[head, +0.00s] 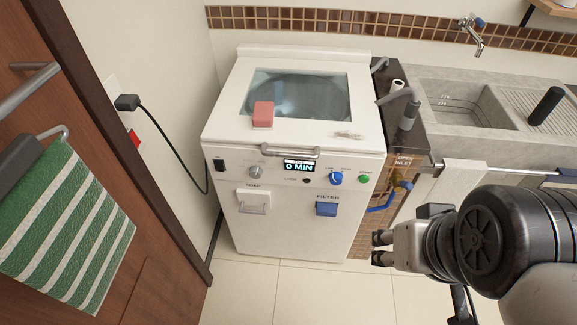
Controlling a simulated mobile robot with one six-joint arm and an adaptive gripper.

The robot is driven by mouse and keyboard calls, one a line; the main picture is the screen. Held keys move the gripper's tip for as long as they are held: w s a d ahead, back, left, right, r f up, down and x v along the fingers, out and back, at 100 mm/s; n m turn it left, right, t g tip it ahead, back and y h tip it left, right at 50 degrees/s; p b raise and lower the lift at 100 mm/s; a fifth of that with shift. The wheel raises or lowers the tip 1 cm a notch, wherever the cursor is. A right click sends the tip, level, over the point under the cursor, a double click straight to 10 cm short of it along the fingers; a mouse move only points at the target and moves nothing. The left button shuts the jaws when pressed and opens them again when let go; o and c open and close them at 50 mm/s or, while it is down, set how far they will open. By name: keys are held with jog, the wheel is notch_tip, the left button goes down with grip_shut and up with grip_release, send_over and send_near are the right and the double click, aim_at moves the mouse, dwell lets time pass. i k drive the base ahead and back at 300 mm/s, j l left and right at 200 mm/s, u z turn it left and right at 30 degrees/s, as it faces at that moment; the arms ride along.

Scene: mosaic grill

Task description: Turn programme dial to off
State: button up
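A white top-loading washing machine (228,215) stands against the wall. Its front panel has a grey dial (256,171) left of a display (299,166) reading "0 MIN", and a blue dial (336,178) right of it. The print around both dials is too small to read, so I cannot tell which is the programme dial or where either points. My gripper (377,248) is at the lower right, in front of and below the panel, apart from the machine. Its two fingertips point left with a gap between them, and nothing shows between them.
A black switch (219,165) and green button (364,179) flank the dials. A pink block (263,114) rests on the lid. A stone sink (455,105) stands right; a wooden door with a striped towel (70,225) stands left.

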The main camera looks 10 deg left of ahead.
aim_at(255, 171)
jog(key=i+u, duration=0.2)
jog(key=u, duration=0.2)
jog(key=i+u, duration=0.25)
jog(key=u, duration=0.15)
jog(key=i+l+u, duration=0.15)
jog(key=u, duration=0.25)
